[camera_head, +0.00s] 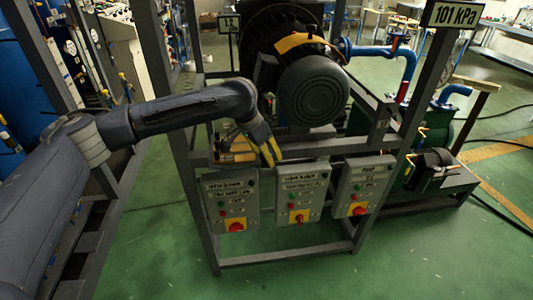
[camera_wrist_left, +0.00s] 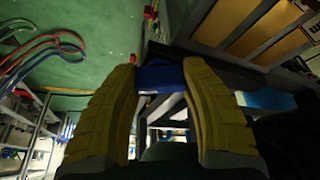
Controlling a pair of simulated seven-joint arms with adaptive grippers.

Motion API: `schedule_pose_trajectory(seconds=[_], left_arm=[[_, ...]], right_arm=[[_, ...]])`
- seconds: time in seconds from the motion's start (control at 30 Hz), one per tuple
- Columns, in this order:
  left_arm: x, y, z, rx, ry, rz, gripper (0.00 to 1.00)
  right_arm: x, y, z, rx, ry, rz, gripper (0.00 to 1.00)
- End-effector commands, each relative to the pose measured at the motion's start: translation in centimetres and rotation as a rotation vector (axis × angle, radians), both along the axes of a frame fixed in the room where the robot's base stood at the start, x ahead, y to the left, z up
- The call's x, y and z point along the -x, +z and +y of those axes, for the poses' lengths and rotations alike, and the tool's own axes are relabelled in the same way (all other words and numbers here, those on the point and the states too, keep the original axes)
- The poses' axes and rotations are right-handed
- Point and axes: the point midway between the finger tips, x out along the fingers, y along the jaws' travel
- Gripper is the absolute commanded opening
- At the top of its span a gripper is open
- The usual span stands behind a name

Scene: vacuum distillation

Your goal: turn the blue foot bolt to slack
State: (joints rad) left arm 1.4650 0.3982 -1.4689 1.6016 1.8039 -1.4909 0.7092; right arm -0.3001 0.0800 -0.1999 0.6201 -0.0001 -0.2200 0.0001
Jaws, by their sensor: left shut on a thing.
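My left gripper (camera_head: 270,153) reaches in from the left to the frame beneath the motor, its yellow fingers pointing down. In the left wrist view, the two fingers of my left gripper (camera_wrist_left: 160,70) stand on either side of the blue foot bolt (camera_wrist_left: 161,79), with their tips against its sides. The gripper is shut on the bolt. Only a blue block-like part of the bolt shows between the fingers; in the head view the bolt is hidden by the gripper. My right gripper is in neither view.
The round dark motor (camera_head: 313,90) sits just right of my gripper. Three control boxes (camera_head: 301,194) with red knobs hang below on the grey frame. A blue pipe (camera_head: 378,51) runs behind, and a 101 kPa sign (camera_head: 455,15) is at upper right. Green floor lies open in front.

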Motion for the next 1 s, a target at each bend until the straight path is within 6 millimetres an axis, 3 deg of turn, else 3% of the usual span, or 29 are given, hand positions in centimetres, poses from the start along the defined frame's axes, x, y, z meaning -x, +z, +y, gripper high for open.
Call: schedule_pose_trajectory(seconds=[0.67, 0.7, 0.9, 1.0], left_arm=[[-0.05, 0.13, -0.25, 0.004, 0.05, -0.003, 0.17], [-0.05, 0.14, -0.25, 0.004, 0.05, -0.003, 0.5], [-0.05, 0.1, -0.13, 0.002, 0.05, -0.002, 0.73], [-0.04, 0.07, -0.09, 0.001, 0.051, -0.002, 0.73]], right_arm=[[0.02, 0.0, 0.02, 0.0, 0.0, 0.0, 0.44], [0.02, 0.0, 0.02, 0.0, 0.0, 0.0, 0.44], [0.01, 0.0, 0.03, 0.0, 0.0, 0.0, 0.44], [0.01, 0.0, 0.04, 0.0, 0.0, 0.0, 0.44]])
